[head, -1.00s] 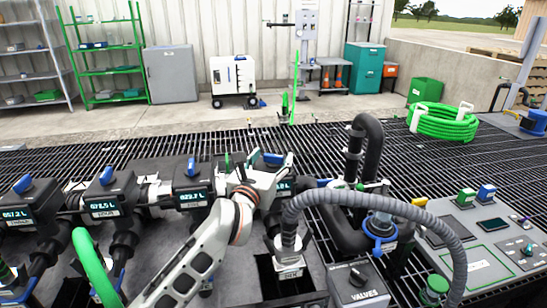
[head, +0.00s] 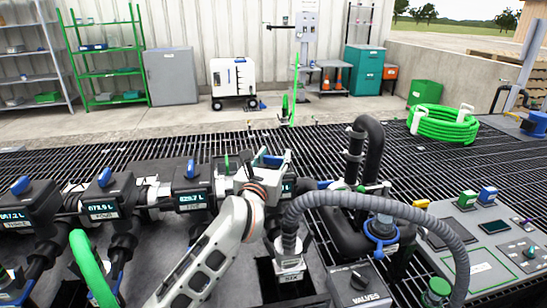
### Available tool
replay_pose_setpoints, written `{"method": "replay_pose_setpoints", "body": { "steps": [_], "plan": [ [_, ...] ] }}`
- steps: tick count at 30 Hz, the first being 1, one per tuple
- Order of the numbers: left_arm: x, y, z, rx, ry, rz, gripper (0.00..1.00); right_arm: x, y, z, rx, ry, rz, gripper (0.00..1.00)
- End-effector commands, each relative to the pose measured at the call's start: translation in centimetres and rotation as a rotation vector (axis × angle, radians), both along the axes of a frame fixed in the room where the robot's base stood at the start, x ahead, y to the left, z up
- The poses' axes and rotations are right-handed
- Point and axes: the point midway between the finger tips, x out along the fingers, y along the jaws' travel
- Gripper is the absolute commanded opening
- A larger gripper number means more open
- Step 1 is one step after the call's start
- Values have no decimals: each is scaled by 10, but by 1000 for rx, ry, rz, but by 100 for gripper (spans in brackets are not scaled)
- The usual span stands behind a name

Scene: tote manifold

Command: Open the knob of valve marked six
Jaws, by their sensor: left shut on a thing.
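A row of dark valve units with blue knobs and lit displays runs across the middle left. My left gripper (head: 268,167) is at the rightmost unit of the row and is shut on its blue knob (head: 272,160). The gripper hides most of that knob and much of the unit's display (head: 287,187). The other blue knobs, at the far left (head: 20,185), second (head: 104,177) and third (head: 190,169), stand free of the gripper. My right gripper is not in view.
A grey corrugated hose (head: 385,203) arches just right of my left arm. A thick black pipe (head: 372,150) rises behind it. A box marked VALVES (head: 358,287) stands in front, and a control panel (head: 495,240) at right. A green hose (head: 90,265) curves at lower left.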

Motion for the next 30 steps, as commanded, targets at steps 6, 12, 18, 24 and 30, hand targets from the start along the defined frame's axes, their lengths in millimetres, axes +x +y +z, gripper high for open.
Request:
{"method": "replay_pose_setpoints", "body": {
  "steps": [6, 12, 18, 24, 30],
  "plan": [
    [-1, 0, -1, -2, 2, 66, 18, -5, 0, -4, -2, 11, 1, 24],
    [0, 1, -1, 0, 2, 75, 18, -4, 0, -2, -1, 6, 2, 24],
    [0, 1, -1, -1, 2, 75, 57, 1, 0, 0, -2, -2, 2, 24],
    [0, 1, -1, 0, 2, 74, 57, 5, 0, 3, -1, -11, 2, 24],
    [-3, 1, -1, 0, 1, 74, 57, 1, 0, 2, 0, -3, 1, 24]
  ]
}}
